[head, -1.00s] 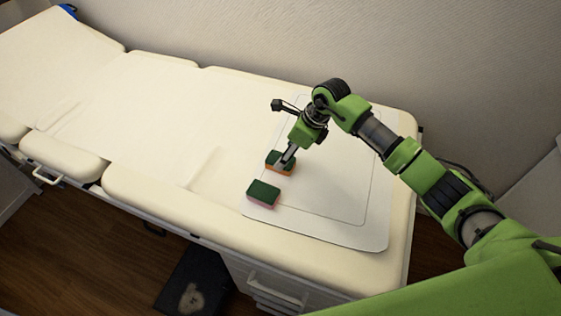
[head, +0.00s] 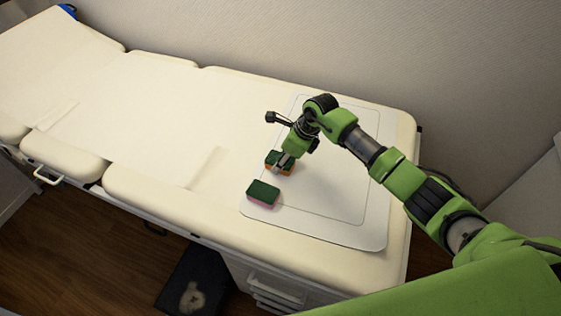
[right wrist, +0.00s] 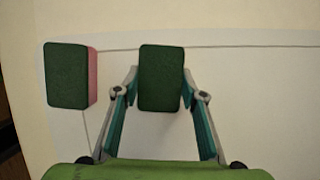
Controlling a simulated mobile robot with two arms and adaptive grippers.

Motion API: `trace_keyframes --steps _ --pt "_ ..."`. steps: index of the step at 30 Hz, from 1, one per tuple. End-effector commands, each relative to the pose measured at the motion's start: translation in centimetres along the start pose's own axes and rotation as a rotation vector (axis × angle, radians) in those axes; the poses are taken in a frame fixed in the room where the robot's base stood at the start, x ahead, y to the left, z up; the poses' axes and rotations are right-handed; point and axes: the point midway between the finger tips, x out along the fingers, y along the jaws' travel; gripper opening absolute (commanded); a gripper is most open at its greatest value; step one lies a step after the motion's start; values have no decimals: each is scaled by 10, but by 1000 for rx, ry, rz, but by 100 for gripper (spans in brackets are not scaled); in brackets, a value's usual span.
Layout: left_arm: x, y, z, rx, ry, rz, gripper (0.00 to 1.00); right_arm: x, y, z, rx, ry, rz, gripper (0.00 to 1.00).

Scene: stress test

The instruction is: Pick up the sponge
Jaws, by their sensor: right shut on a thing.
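Two sponges with dark green tops are on the white mat (head: 350,231). One sponge, with an orange side (head: 270,159), is at my right gripper (head: 284,164). In the right wrist view this sponge (right wrist: 161,78) sits between the fingertips of the right gripper (right wrist: 160,92), which is shut on it. I cannot tell whether it is lifted off the mat. The other sponge, with a pink side (head: 263,193), lies nearer the front edge, and it shows at the left of the right wrist view (right wrist: 70,76), apart from the gripper. My left gripper is not in view.
The mat lies on the right end of a long cream padded couch (head: 140,120). A wall (head: 400,50) rises behind it. The couch to the left of the mat is clear. A dark pad (head: 192,283) is on the wooden floor in front.

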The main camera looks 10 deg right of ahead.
Motion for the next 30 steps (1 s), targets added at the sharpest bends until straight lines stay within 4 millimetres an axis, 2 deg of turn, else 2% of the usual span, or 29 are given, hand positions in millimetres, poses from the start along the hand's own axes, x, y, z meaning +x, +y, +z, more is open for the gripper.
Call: trace_keyframes --steps 8,13,23,30 --pt "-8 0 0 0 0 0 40 -11 -1 5 -1 -1 -1 31" --pt "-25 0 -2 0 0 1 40 -36 -1 15 -2 -1 -3 31" --pt "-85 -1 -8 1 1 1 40 -83 44 46 -4 -1 1 31" --pt "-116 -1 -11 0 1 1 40 -101 97 67 -3 -1 3 31"
